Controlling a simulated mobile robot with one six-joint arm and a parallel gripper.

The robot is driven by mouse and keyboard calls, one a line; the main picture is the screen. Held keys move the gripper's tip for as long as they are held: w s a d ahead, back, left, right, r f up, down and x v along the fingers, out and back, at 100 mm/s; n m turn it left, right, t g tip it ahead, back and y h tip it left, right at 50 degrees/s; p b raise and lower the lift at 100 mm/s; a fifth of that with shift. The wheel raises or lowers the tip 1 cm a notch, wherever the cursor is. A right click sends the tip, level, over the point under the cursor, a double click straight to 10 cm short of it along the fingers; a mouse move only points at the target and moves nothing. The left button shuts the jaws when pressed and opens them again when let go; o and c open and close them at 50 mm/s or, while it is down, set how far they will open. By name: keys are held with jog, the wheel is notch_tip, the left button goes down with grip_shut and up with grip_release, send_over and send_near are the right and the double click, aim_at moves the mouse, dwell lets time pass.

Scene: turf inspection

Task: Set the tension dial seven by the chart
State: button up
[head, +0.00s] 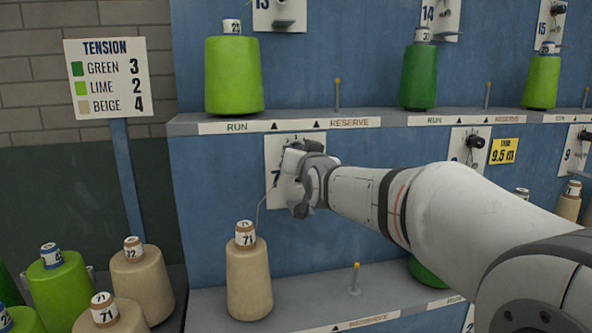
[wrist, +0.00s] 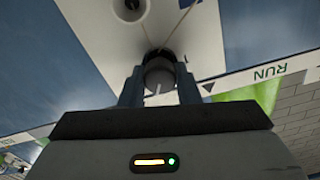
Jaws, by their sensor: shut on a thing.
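The tension chart (head: 107,78) on its post at the left reads green 3, lime 2, beige 4. The white plate (head: 274,150) with a partly covered "7" is on the blue wall. A beige cone (head: 248,280) marked 71 stands below it, with a thread rising toward the plate. My gripper (head: 301,168) is at this plate and hides its dial in the head view. In the wrist view my gripper (wrist: 158,74) is shut on the dark round dial knob (wrist: 158,72); a pale line shows on the knob. I cannot read its setting.
A shelf (head: 290,122) marked RUN and RESERVE runs above, with a lime cone (head: 233,78) and a green cone (head: 418,78) on it. A peg (head: 355,278) stands right of the beige cone. Spare lime and beige cones crowd the lower left. A yellow 9.5 m tag (head: 504,151) is at right.

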jog(key=shift+f+m+b, duration=0.4)
jog(key=shift+m+b, duration=0.4)
jog(key=shift+r, duration=0.15)
jog(key=o, duration=0.8)
jog(key=shift+w+a, duration=0.1)
jog(key=shift+a, duration=0.05)
jog(key=shift+o, duration=0.9)
jog(key=shift+r, duration=0.15)
jog(key=v, duration=0.8)
jog(key=shift+b, duration=0.45)
